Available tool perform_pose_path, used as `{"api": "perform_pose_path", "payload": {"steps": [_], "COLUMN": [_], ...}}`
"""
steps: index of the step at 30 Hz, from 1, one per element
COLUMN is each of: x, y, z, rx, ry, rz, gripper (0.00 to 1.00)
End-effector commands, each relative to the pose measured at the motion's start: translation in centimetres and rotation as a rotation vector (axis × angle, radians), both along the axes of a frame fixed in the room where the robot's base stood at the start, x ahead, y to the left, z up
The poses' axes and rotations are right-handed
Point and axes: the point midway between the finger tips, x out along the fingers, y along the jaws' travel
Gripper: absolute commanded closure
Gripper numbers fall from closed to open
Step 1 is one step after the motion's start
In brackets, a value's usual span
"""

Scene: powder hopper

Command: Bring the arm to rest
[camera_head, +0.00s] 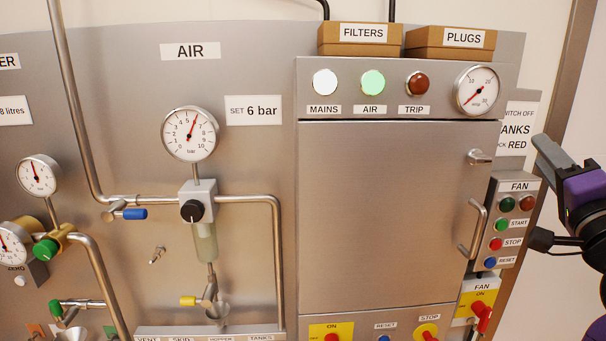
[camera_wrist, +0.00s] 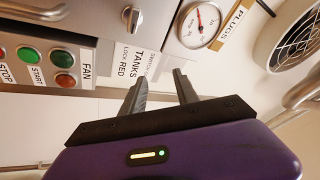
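My gripper (camera_head: 548,150) is at the right edge in the head view, in front of the wall beside the cabinet, with its purple body partly cut off by the frame. In the wrist view, my gripper (camera_wrist: 160,78) shows two dark fingers standing apart with nothing between them. It is open and empty. A white TANKS label (camera_wrist: 138,48) shows behind the fingers, and I see no contact with any control.
The grey cabinet (camera_head: 385,210) has a door handle (camera_head: 473,230) on its right side. The FAN button box (camera_head: 512,222) and a red-handled FAN switch (camera_head: 481,311) are close to my arm. A round vent (camera_wrist: 291,42) shows in the wrist view.

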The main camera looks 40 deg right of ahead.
Motion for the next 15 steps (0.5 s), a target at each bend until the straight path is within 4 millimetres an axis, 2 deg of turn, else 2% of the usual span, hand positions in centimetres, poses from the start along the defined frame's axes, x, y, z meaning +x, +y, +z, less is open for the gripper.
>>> {"api": "perform_pose_path", "payload": {"steps": [1,8,15], "x": [0.6,3.1,4.6], "y": [0.6,4.8,11.4], "z": [-1.6,-8.0,-15.4], "rx": [-0.037,-0.25,-0.448], "ry": [0.038,0.214,0.386], "rz": [-0.018,-0.083,-0.074], "gripper": [0.64,0.64,0.64]}}
